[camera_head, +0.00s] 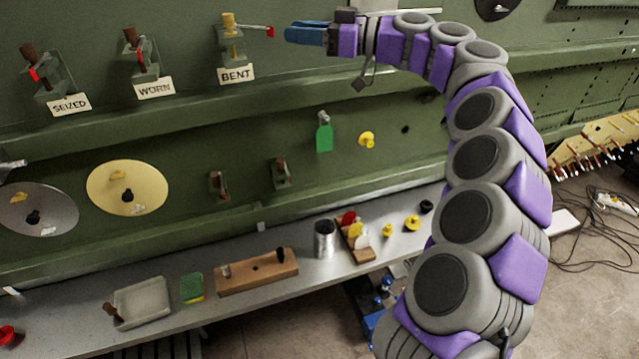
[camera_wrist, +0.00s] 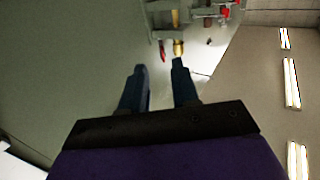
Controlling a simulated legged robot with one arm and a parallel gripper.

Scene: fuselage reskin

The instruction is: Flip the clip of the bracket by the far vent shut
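The bracket labelled BENT (camera_head: 232,50) is on the upper green wall, with a brass-coloured pin and a thin red-tipped clip (camera_head: 256,30) sticking out to the right. My gripper (camera_head: 288,35) is just right of the red tip, with a small gap. In the wrist view my gripper (camera_wrist: 158,70) has its two blue fingers apart and nothing between them. A brass pin (camera_wrist: 177,46) and a red piece (camera_wrist: 162,50) show beyond the fingertips. Brackets labelled WORN (camera_head: 142,58) and SEIZED (camera_head: 44,80) are farther left. I cannot tell which round part is the far vent.
Two small brackets (camera_head: 281,173) (camera_head: 218,184) are on the lower wall, right of a yellow disc (camera_head: 148,188) and a grey disc (camera_head: 62,207). A bench (camera_head: 212,310) below holds a tray (camera_head: 142,302), wooden block (camera_head: 240,278) and can (camera_head: 324,240). A ledge runs beneath the labels.

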